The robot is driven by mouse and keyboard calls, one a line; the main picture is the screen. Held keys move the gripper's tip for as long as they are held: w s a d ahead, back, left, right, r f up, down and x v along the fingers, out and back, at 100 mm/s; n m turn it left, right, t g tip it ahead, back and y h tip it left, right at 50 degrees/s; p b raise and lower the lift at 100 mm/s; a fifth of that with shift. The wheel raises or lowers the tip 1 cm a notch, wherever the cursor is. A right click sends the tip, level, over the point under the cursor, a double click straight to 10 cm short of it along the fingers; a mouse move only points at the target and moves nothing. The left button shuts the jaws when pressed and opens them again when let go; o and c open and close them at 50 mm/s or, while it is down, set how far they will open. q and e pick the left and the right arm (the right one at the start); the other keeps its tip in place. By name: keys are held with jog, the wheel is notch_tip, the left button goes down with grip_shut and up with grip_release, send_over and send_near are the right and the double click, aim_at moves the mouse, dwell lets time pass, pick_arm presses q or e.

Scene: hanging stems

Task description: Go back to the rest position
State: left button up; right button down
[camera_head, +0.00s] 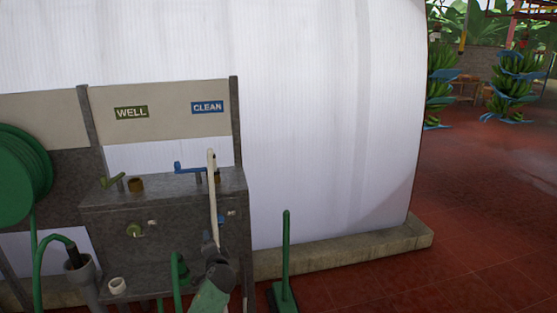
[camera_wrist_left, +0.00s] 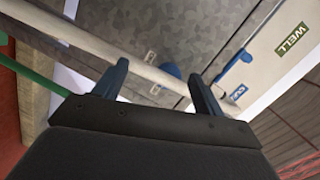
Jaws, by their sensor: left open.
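My left gripper (camera_wrist_left: 158,72) shows in the left wrist view with its two blue fingers apart. Nothing is seen clamped between them. A white pole (camera_wrist_left: 165,77) crosses behind the finger gap, and I cannot tell whether a finger touches it. In the head view a white pole (camera_head: 212,190) stands in front of the grey tap stand (camera_head: 165,205). A grey and green shape low in the head view may be my left arm; its fingers are not clear there. My right gripper is in neither view.
The stand carries WELL (camera_head: 131,112) and CLEAN (camera_head: 207,107) signs and a blue tap lever (camera_head: 188,168). A green hose reel (camera_head: 22,175) is at left. A green-handled tool (camera_head: 286,255) stands right of the stand. Red floor (camera_head: 480,210) is open at right.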

pick_arm(q)
jog(key=s+d+n+g+h+p, duration=0.2)
jog(key=s+d+n+g+h, duration=0.15)
jog(key=s, duration=0.75)
jog(key=s+d+n+g+h+p, duration=0.15)
jog(key=s+d+n+g, duration=0.3)
jog(key=s, duration=0.75)
jog(key=s+d+f+g+h+p, duration=0.1)
jog(key=s+f+p, duration=0.1)
jog(key=s, duration=0.8)
jog(key=s+d+f+g+h+p, duration=0.1)
jog(key=s+d+f+g+p, duration=0.1)
jog(key=s, duration=0.9)
jog(key=s+d+f+g+h+p, duration=0.1)
jog(key=s+d+f+p, duration=0.1)
jog(key=s, duration=0.8)
jog(key=shift+s+f+g, duration=0.15)
jog(key=shift+s+g, duration=0.25)
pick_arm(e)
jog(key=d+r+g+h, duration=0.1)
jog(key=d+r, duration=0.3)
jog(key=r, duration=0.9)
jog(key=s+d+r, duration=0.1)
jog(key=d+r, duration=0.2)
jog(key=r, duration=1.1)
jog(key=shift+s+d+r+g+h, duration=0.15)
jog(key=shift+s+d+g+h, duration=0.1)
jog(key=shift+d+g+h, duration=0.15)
pick_arm(q)
jog(key=shift+d, duration=0.1)
